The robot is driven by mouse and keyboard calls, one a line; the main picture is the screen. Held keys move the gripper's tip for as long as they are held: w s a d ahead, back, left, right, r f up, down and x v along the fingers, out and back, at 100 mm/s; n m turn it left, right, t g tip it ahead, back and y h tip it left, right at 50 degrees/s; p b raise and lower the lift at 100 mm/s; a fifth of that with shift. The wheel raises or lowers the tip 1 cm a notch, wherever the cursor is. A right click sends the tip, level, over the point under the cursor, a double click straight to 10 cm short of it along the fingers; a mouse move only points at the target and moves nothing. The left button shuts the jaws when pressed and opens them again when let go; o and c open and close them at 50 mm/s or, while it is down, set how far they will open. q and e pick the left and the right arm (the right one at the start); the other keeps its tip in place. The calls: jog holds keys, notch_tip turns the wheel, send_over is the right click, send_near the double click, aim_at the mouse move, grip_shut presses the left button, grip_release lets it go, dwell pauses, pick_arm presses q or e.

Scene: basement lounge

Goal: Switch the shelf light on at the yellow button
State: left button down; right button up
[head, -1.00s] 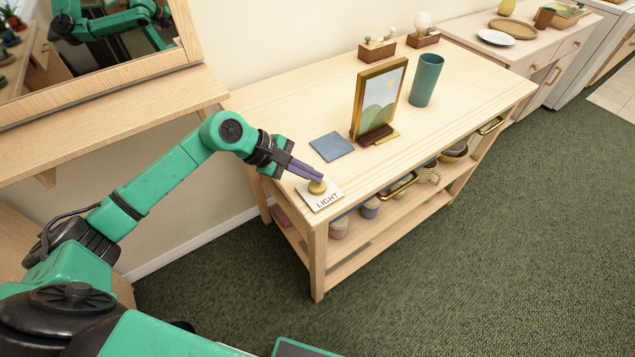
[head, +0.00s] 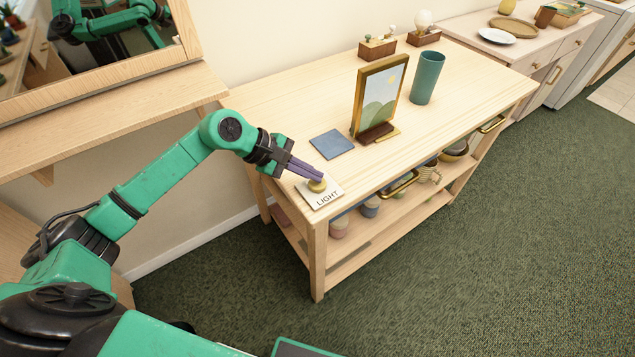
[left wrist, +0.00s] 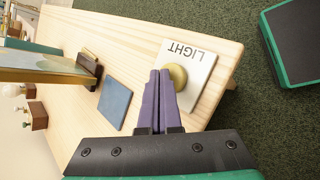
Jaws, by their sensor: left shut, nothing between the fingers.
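The yellow button (head: 317,187) sits on a white plate marked LIGHT (head: 326,198), at the near left corner of the wooden table. My left gripper (head: 319,178) is shut and empty, with its purple fingertips at the top of the button. In the left wrist view the round button (left wrist: 177,76) shows just past the shut fingertips (left wrist: 160,72), partly hidden by them. They look in contact or nearly so; I cannot tell which. I cannot make out a lamp under the tabletop. My right gripper is not in view.
A blue square tile (head: 332,144), a gold picture frame (head: 380,97) and a teal cup (head: 427,78) stand on the table (head: 462,85). Pots and bowls are on the shelf (head: 385,228) below. A mirror (head: 100,40) is at upper left. Carpet is clear at right.

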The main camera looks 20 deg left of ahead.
aim_at(312, 182)
pick_arm(q)
jog(key=shift+f, duration=0.3)
jog(key=shift+r, duration=0.55)
notch_tip(312, 182, up, 6)
jog(key=shift+r+p, duration=0.1)
jog(key=shift+p, duration=0.95)
